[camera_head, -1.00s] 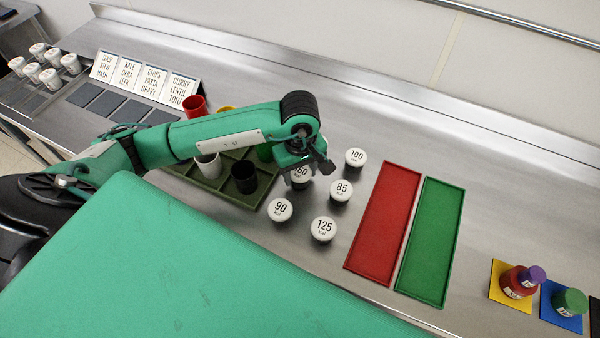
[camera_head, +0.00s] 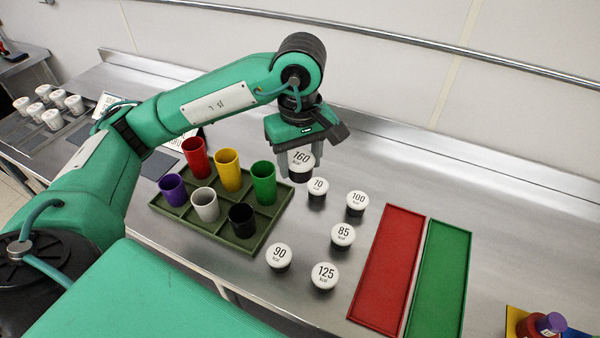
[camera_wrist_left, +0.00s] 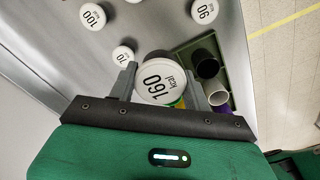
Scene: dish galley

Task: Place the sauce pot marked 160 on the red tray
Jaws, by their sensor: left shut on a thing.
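The sauce pot marked 160 (camera_head: 302,160) has a white lid and a dark body. My left gripper (camera_head: 301,172) is shut on it and holds it raised above the counter, behind the pot marked 70. In the left wrist view the 160 lid (camera_wrist_left: 160,80) sits between the two fingers (camera_wrist_left: 162,88). The red tray (camera_head: 386,270) is a long empty tray on the counter, to the right of the loose pots and apart from the gripper. My right gripper is not in view.
Pots marked 70 (camera_head: 318,187), 100 (camera_head: 356,202), 85 (camera_head: 343,235), 90 (camera_head: 279,256) and 125 (camera_head: 323,275) stand between gripper and red tray. A green tray (camera_head: 440,280) lies right of it. An olive crate (camera_head: 262,234) holds coloured cups.

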